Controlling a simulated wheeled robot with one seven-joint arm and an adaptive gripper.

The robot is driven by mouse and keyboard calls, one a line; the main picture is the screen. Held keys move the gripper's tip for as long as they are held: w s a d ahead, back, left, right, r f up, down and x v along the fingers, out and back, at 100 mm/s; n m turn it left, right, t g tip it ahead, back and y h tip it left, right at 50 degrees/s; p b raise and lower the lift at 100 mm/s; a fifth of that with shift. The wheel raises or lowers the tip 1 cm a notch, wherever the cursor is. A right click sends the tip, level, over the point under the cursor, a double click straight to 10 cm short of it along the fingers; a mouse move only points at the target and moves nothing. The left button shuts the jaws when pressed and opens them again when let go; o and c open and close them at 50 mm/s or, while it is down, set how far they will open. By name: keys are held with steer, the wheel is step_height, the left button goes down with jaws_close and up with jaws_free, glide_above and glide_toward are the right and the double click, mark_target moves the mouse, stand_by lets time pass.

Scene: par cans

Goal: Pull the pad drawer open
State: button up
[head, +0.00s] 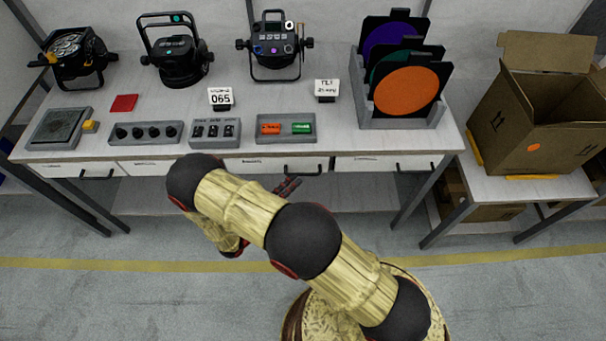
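The white table has a row of drawers under its front edge: a far-left drawer (62,170), a second drawer (143,167) partly behind my arm, a third drawer (262,167) and a right drawer (372,163). All look shut. Their small labels are too small to read, so I cannot tell which is the pad drawer. My gripper (290,186) is just below and in front of the third drawer, near its dark bar handle (303,173). I cannot tell whether it touches the handle. Its fingers are small and partly hidden, and I see nothing held in them.
Three stage lights stand at the back of the table, one in the middle (274,45). A rack (400,118) holds coloured discs at the right. An open cardboard box (550,120) stands on a side table. The floor in front is clear.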

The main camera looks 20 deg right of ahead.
mark_target(304, 174)
steer(key=b+x, duration=0.1)
steer(key=x, duration=0.4)
steer(key=shift+w+d, duration=0.1)
steer(key=shift+d, duration=0.25)
steer(key=shift+c, duration=1.3)
steer(key=c, duration=0.4)
jaws_close()
